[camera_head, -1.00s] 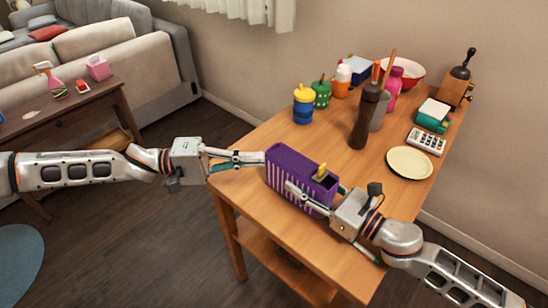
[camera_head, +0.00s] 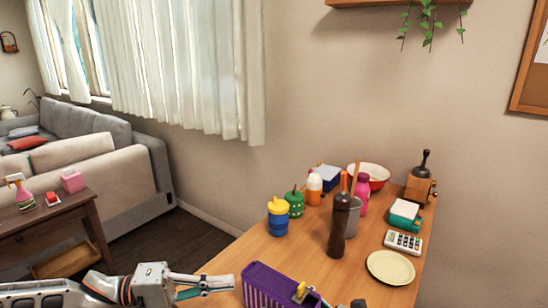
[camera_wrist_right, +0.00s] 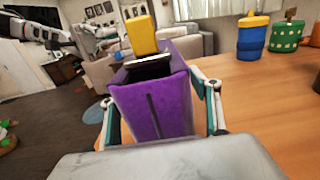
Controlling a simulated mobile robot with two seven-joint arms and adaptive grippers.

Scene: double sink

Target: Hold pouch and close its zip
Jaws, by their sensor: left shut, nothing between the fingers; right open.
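The purple pouch (camera_head: 262,287) with pale stripes stands at the table's near edge, cut off by the bottom of the head view. Its yellow zip tab (camera_head: 299,292) sticks up at the right. In the right wrist view the pouch (camera_wrist_right: 150,108) shows its end face, with a dark opening under the yellow tab (camera_wrist_right: 141,36). My left gripper (camera_head: 232,282) is shut and empty beside the pouch's left end; I cannot tell whether it touches. My right gripper (camera_wrist_right: 161,112) is open, one finger on each side of the pouch. It is mostly out of the head view.
On the wooden table (camera_head: 320,262) behind the pouch stand a blue-and-yellow cup (camera_head: 278,218), a green jar (camera_head: 294,204) and a dark pepper mill (camera_head: 338,228). A cream plate (camera_head: 391,267) and a calculator (camera_head: 403,243) lie to the right. Some bare tabletop surrounds the pouch.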

